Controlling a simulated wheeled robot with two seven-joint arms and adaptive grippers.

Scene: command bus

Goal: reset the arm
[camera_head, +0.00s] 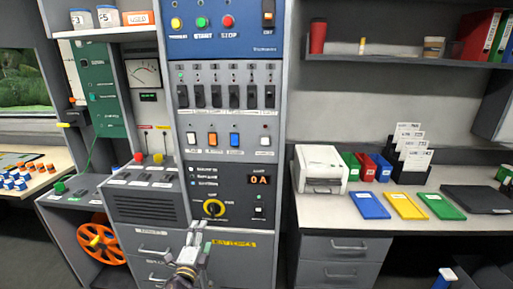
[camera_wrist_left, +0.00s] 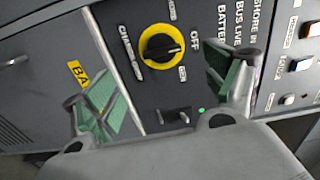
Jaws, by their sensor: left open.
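My left gripper (camera_head: 196,240) is low in front of the grey control cabinet (camera_head: 262,235). In the left wrist view its green-padded fingers (camera_wrist_left: 165,92) are spread apart with nothing between them. Beyond them is a black rotary knob with a yellow ring (camera_wrist_left: 160,47), which also shows in the head view (camera_head: 213,208) just above the gripper. The fingers look apart from the knob. A small black switch (camera_wrist_left: 178,117) and a lit green lamp (camera_wrist_left: 201,110) sit beside the knob. My right gripper is not in view.
A red display (camera_head: 260,180) reads 0 A. Breaker switches (camera_head: 233,97) and coloured buttons (camera_head: 235,140) are above the knob. An orange reel (camera_head: 102,240) is at the left.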

